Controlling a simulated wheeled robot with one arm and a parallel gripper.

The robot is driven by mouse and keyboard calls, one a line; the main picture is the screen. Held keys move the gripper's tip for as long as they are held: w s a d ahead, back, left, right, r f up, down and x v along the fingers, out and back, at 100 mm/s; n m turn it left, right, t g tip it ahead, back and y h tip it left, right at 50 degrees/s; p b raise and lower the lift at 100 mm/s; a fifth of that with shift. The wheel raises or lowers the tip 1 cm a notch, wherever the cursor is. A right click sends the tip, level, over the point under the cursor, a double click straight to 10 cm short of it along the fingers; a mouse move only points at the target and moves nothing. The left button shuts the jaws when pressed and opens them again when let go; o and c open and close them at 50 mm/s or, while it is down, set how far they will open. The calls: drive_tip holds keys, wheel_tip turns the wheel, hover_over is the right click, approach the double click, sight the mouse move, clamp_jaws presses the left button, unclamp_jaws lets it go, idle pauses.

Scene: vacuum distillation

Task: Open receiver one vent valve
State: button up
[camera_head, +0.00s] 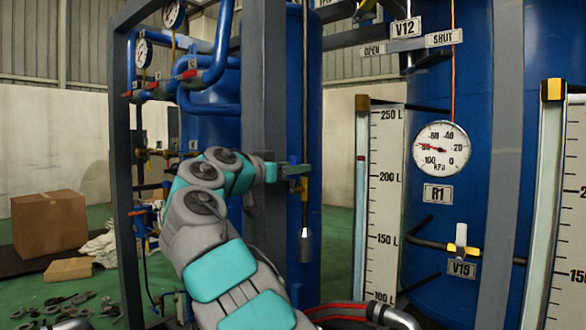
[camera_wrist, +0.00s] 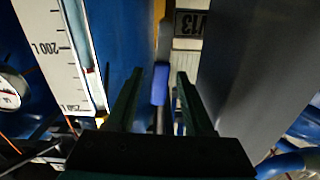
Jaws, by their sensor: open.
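My gripper (camera_head: 296,178) is at the end of my raised arm, in front of a blue column beside a grey post. In the wrist view my gripper (camera_wrist: 158,105) is open, with its two dark fingers on either side of a blue valve handle (camera_wrist: 161,84). I cannot tell whether they touch it. A tag V13 (camera_wrist: 189,23) shows upside down just beyond the handle. Receiver one, a blue tank with an R1 tag (camera_head: 438,194), stands at the right. No visible tag names a vent valve.
V12 (camera_head: 406,28) has OPEN and SHUT signs at the top. V15 (camera_head: 461,249) is low on receiver one. A round kPa gauge (camera_head: 441,149) and a level scale (camera_head: 384,200) stand right of my arm. A cardboard box (camera_head: 49,224) sits on the floor at left.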

drive_tip(key=shift+s, duration=0.1)
drive_tip(key=v, duration=0.7)
drive_tip(key=shift+s+a+b, duration=0.25)
drive_tip(key=shift+b, duration=0.2)
drive_tip(key=shift+a, duration=0.1)
